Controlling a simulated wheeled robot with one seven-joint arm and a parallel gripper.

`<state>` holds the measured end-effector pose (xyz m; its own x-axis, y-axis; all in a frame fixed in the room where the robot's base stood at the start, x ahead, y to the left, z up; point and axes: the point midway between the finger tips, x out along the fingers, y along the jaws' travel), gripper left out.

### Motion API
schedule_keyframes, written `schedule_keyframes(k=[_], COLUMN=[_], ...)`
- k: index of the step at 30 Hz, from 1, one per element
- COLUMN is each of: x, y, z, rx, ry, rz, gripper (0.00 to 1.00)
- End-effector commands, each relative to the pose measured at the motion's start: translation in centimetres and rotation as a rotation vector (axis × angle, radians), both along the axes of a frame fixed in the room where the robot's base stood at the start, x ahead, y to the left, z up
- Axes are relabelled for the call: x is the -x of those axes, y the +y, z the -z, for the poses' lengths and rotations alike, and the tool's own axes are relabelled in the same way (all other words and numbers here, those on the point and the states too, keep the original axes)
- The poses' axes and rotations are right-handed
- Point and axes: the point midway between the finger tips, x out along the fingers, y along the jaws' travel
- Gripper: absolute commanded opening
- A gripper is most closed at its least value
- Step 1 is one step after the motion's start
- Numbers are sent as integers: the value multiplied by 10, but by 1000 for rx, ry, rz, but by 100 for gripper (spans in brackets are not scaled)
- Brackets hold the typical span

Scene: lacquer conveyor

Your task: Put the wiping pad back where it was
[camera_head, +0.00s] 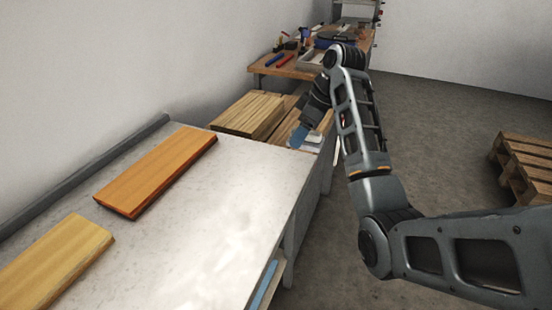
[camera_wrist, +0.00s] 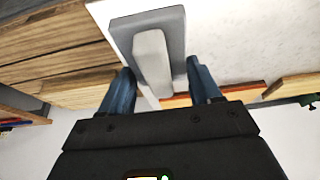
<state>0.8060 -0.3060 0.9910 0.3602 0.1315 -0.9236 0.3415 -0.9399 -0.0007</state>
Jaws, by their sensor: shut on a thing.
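The wiping pad (camera_wrist: 179,40) is a dark grey slab with a lighter grey raised grip (camera_wrist: 151,62). My gripper (camera_wrist: 160,68) has blue fingers on either side of it and is shut on the pad. In the head view my gripper (camera_head: 298,137) is at the far right corner of the pale conveyor table (camera_head: 225,215), beside the stacked boards. Only a small pale part of the pad (camera_head: 313,138) shows there, partly hidden by the gripper. I cannot tell whether the pad touches the surface under it.
An orange lacquered board (camera_head: 160,172) and a paler board (camera_head: 55,262) lie on the table. Stacked wooden boards (camera_head: 248,113) stand past its far end. A workbench with tools (camera_head: 290,67) is behind. A pallet (camera_head: 525,160) lies on the floor at right. The table's right front is clear.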

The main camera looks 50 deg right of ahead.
Motion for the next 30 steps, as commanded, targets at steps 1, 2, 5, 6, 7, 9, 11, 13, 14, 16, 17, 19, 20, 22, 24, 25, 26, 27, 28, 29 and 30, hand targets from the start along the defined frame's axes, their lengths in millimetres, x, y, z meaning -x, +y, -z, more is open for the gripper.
schedule_keyframes(k=[1, 2, 5, 6, 7, 9, 11, 13, 14, 16, 17, 19, 20, 22, 24, 25, 26, 27, 28, 29, 30], x=[-8, -13, -31, -38, -44, -56, -66, -76, -79, -86, -87, -90, -90, -90, -90, -90, -90, -90, -90, -90, -90], y=[6, 9, 20, 24, 27, 34, 40, 46, 48, 52, 53, 54, 54, 55, 54, 54, 54, 54, 54, 54, 54], z=[7, 10, 20, 25, 29, 37, 44, 51, 54, 59, 60, 63, 64, 71, 81, 86, 89, 94, 98, 100, 102], rx=[-1, 0, -1, -1, -2, -1, -1, 0, 0, 0, 0, 0, -1, -1, -1, -1, -2, -1, -1, -1, 0], ry=[3, 2, 4, 3, 3, 3, 3, 2, 2, 1, 1, 1, 1, 2, 3, 4, 3, 2, 2, 2, 0], rz=[-5, -5, -4, -5, -4, -3, -3, -3, -3, -1, -1, 0, 1, 1, 0, 1, 1, 1, 1, 1, 1], gripper=[30, 30, 30, 30, 30, 30, 30, 30, 30, 30, 30, 30, 30, 30, 30, 30, 30, 30, 30, 30, 30])
